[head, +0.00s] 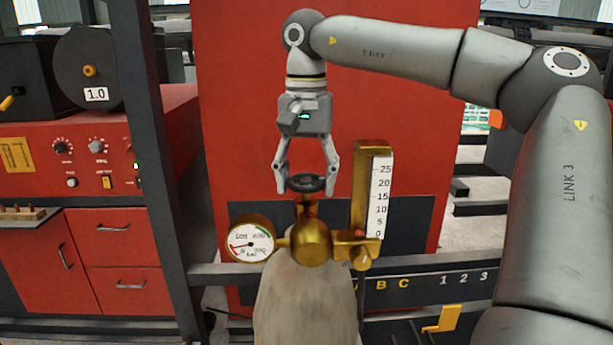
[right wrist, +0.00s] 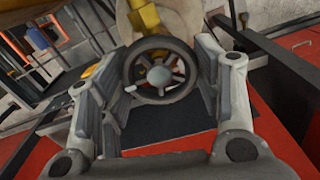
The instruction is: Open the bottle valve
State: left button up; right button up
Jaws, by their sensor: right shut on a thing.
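The bottle valve is a small dark handwheel (head: 306,183) on top of a brass regulator body (head: 311,243), above a pale grey gas bottle (head: 306,300). My right gripper (head: 306,181) comes down from above, with its two fingers shut on the handwheel from left and right. In the right wrist view the round spoked handwheel (right wrist: 160,72) sits between the fingers of the gripper (right wrist: 163,80). A round pressure gauge (head: 251,243) is on the left of the brass body. A brass flowmeter with a scale (head: 376,195) stands on the right. My left gripper is not in view.
A red panel (head: 400,80) stands behind the bottle. A dark upright post (head: 155,150) is to the left, beside a red cabinet with drawers (head: 115,240). A dark rail with letters and numbers (head: 435,280) runs behind the bottle. A yellow bracket (head: 443,319) is at lower right.

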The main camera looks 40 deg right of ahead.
aim_at(306, 179)
dwell(0.4)
jog(key=o, duration=1)
jog(key=shift+o, duration=0.2)
notch_tip(306, 179, up, 12)
dwell(0.5)
